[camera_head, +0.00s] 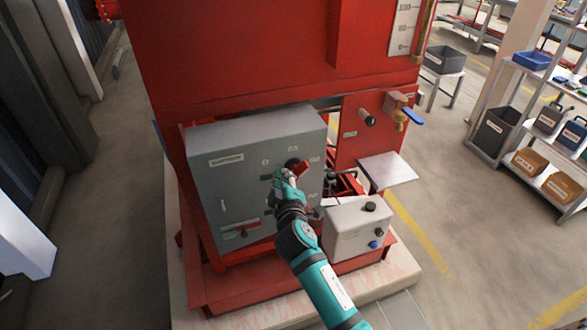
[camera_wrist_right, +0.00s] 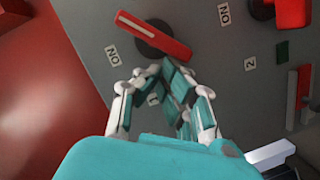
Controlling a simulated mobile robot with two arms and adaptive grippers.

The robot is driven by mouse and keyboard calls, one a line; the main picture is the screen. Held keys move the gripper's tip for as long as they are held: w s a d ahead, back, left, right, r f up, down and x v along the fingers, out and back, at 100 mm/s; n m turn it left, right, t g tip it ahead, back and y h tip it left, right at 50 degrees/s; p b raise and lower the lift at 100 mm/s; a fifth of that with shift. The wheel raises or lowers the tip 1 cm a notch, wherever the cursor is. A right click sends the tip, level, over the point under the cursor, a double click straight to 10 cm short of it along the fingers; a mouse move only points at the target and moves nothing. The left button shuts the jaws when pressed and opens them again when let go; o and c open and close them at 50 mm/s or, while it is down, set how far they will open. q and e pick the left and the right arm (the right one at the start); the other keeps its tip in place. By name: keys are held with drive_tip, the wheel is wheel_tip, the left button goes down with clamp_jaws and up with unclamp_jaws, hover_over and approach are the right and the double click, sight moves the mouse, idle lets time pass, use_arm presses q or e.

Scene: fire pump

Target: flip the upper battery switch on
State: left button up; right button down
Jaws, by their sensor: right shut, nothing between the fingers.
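The grey control box (camera_head: 230,165) stands on the red pump frame. A red-handled rotary switch (camera_head: 301,172) on a round black base is at its upper right. In the right wrist view this red handle (camera_wrist_right: 155,36) slants from upper left to lower right, with small labels around it. My right gripper (camera_head: 283,184) is at this switch. It is shut and empty, and in the wrist view its fingertips (camera_wrist_right: 152,72) lie just below the handle and black base. I cannot tell whether they touch. My left gripper is not in view.
A smaller light-grey box (camera_head: 350,230) with knobs stands right of the control box. A metal shelf plate (camera_head: 388,169) juts out beyond it.

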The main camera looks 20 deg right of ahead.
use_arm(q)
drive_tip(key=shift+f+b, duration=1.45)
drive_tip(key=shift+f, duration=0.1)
use_arm(e)
drive_tip(key=shift+f+n+h, duration=0.15)
drive_tip(key=shift+f+n, duration=0.2)
drive_tip(key=shift+n, duration=0.4)
drive_tip(key=shift+f+n+h, duration=0.15)
drive_tip(key=shift+f+n, duration=0.2)
drive_tip(key=shift+n, duration=0.4)
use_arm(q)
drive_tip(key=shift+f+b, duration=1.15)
use_arm(e)
drive_tip(key=shift+f+n+t+h, duration=0.15)
drive_tip(key=shift+f+n+t, duration=0.15)
drive_tip(key=shift+n, duration=0.4)
drive_tip(key=shift+f+n+t+h, duration=0.2)
drive_tip(key=shift+n+t, duration=0.1)
drive_tip(key=shift+n, duration=0.4)
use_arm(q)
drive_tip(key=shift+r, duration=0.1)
